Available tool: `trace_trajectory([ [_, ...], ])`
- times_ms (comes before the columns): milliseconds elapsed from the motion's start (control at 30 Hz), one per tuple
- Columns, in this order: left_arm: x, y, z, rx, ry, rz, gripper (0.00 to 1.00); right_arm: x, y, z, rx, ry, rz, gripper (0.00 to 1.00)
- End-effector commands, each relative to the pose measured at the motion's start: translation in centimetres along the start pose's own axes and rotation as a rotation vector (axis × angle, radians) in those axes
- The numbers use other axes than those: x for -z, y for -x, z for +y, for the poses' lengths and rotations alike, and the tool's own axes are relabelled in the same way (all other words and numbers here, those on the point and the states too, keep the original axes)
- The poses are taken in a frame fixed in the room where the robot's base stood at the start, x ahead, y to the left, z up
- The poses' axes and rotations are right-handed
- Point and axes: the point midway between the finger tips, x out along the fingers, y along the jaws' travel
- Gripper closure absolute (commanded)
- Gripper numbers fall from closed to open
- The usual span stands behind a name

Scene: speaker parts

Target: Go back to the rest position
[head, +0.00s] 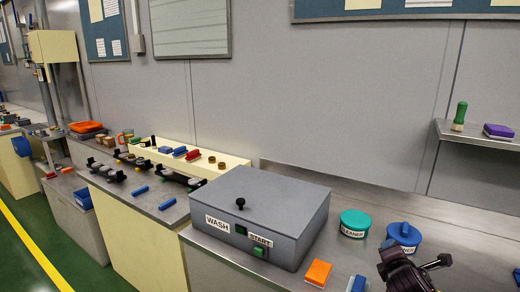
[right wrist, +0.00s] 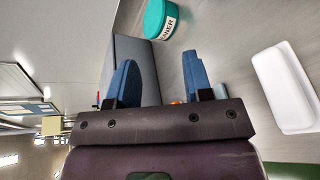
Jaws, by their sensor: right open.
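My left gripper is not in view.
A grey wash box (head: 262,205) with a START button stands left of a teal cleaner tin (head: 355,222). An orange-topped block (head: 318,272) lies on the counter in front. A wall shelf (head: 480,135) holds a green-handled tool (head: 460,113) and a purple block (head: 498,131).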

Motion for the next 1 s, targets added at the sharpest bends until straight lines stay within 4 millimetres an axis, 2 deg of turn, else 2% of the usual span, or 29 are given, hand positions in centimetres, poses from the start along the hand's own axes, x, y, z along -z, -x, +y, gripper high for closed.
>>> trace_trajectory([
  [100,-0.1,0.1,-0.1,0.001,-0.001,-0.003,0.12,1.2,0.7,0.8,-0.056,-0.259,0.057,0.54],
  [233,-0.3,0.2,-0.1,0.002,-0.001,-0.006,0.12,2.8,2.0,0.5,-0.086,-0.553,0.135,0.54],
  [367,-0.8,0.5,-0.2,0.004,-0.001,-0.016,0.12,4.7,3.7,-0.8,-0.083,-0.855,0.223,0.54],
  [467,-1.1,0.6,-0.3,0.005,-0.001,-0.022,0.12,6.3,5.4,-2.5,-0.055,-1.096,0.290,0.54],
  [567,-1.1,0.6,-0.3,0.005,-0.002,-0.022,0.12,8.0,7.7,-4.9,-0.002,-1.349,0.349,0.54],
  [733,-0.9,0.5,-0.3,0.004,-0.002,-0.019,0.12,10.6,12.6,-10.3,0.124,-1.733,0.395,0.54],
  [833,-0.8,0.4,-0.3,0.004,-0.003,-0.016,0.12,11.7,15.6,-13.8,0.196,-1.854,0.376,0.54],
  [1000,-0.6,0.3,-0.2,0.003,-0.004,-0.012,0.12,13.2,20.4,-19.7,0.315,-1.920,0.289,0.54],
])
